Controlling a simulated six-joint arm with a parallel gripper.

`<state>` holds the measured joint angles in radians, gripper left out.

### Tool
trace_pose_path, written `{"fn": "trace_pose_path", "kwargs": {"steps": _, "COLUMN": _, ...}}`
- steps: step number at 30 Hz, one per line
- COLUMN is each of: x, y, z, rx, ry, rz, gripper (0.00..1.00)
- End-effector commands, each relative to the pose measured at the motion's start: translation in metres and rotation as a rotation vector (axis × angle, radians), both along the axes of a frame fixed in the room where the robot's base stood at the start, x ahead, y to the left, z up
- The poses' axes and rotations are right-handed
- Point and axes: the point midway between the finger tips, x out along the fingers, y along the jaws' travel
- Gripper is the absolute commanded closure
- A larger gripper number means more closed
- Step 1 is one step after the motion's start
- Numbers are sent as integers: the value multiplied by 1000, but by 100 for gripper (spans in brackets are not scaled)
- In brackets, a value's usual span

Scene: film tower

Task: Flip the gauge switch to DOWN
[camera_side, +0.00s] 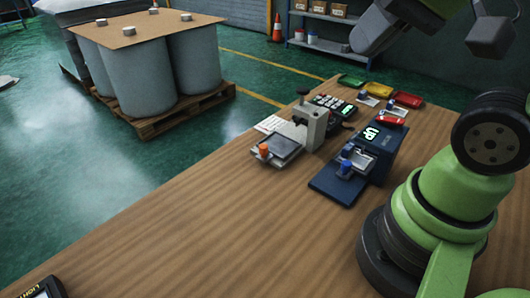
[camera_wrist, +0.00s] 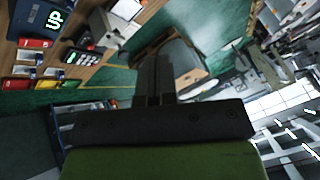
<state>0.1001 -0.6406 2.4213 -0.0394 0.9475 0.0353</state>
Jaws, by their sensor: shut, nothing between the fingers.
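The gauge, a dark blue box (camera_side: 380,155), stands on the wooden bench in the side view. Its lit green display (camera_side: 372,134) reads UP. My gripper (camera_wrist: 157,62) is shut and empty in the wrist view. In the side view my gripper (camera_side: 368,42) is high above the bench's back end, apart from the gauge.
A grey press-like device (camera_side: 312,125) with an orange knob (camera_side: 263,150) stands left of the gauge. A keypad (camera_side: 330,104) and green, yellow and red packs (camera_side: 380,89) lie behind. The bench's front (camera_side: 200,240) is mostly clear. Large rolls (camera_side: 140,80) stand on a floor pallet.

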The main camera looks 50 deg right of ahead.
Motion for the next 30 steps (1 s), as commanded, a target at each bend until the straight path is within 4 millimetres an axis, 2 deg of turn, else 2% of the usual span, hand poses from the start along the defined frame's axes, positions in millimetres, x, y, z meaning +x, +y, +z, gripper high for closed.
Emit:
{"fn": "trace_pose_path", "kwargs": {"steps": 3, "x": -12, "y": 14, "z": -2, "rx": -6, "ry": -59, "rz": 99, "gripper": 100}}
{"fn": "trace_pose_path", "kwargs": {"steps": 6, "x": -15, "y": 18, "z": -3, "rx": -9, "ry": -78, "rz": 127, "gripper": 100}}
{"fn": "trace_pose_path", "kwargs": {"steps": 11, "x": -14, "y": 17, "z": -3, "rx": -9, "ry": -74, "rz": 124, "gripper": 100}}
{"fn": "trace_pose_path", "kwargs": {"steps": 14, "x": -8, "y": 9, "z": -2, "rx": -10, "ry": -30, "rz": 70, "gripper": 100}}
{"fn": "trace_pose_path", "kwargs": {"steps": 17, "x": 5, "y": -11, "z": -1, "rx": -11, "ry": 69, "rz": -57, "gripper": 100}}
{"fn": "trace_pose_path", "kwargs": {"steps": 20, "x": 20, "y": -46, "z": -3, "rx": -3, "ry": 211, "rz": -251, "gripper": 100}}
{"fn": "trace_pose_path", "kwargs": {"steps": 23, "x": 29, "y": -90, "z": -9, "rx": 14, "ry": 360, "rz": -465, "gripper": 100}}
{"fn": "trace_pose_path", "kwargs": {"steps": 27, "x": 26, "y": -149, "z": -24, "rx": 52, "ry": 547, "rz": -751, "gripper": 100}}
{"fn": "trace_pose_path", "kwargs": {"steps": 30, "x": 17, "y": -182, "z": -34, "rx": 76, "ry": 649, "rz": -909, "gripper": 100}}
